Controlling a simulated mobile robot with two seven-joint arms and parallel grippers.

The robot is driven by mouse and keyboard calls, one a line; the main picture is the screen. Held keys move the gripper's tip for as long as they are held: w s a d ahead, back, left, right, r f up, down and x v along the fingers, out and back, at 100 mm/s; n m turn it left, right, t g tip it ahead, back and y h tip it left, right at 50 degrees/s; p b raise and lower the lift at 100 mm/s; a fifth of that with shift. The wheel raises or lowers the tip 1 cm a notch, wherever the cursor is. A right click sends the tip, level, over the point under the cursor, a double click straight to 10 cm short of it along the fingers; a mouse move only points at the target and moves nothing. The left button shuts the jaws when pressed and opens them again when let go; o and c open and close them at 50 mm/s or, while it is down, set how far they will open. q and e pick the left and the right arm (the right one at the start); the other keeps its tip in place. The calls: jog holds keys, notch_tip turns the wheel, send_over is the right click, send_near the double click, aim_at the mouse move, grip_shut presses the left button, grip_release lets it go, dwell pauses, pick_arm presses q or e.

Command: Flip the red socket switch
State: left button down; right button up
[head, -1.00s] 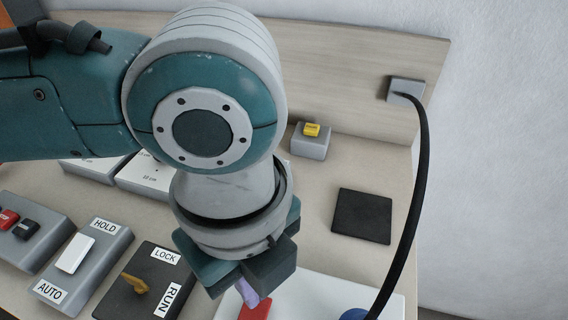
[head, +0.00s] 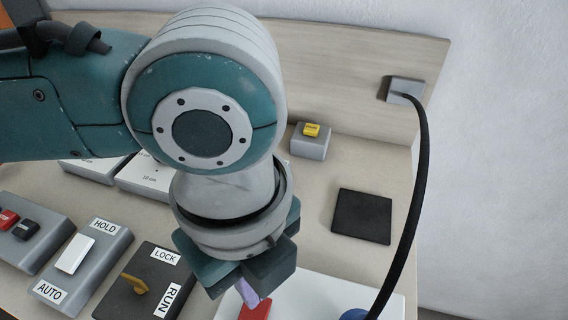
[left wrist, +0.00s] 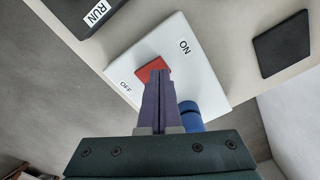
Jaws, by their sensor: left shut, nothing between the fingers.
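The red socket switch (head: 261,309) sits on a white panel (head: 298,286) at the bottom of the head view. In the left wrist view the red switch (left wrist: 152,66) lies between the panel's OFF and ON labels. My left gripper (head: 251,298) is shut and empty, with its purple fingers pointing down at the switch. In the left wrist view its fingertips (left wrist: 160,73) overlap the switch's near part; I cannot tell whether they touch it. The fingers hide part of the switch, and its tilt is unclear. My right gripper is not in view.
A blue plug (left wrist: 190,115) sits on the panel beside the fingers, with a black cable (head: 415,190) rising to a grey wall box (head: 403,90). A LOCK/RUN knob (head: 137,284) and a HOLD/AUTO rocker (head: 75,254) stand left. A black pad (head: 362,216) lies right.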

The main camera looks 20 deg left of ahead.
pick_arm(q)
jog(key=shift+f+b, duration=0.6)
jog(key=shift+f, duration=0.45)
dwell(0.8)
notch_tip(320, 180, up, 7)
jog(key=p, duration=0.8)
jog(key=shift+r, duration=0.15)
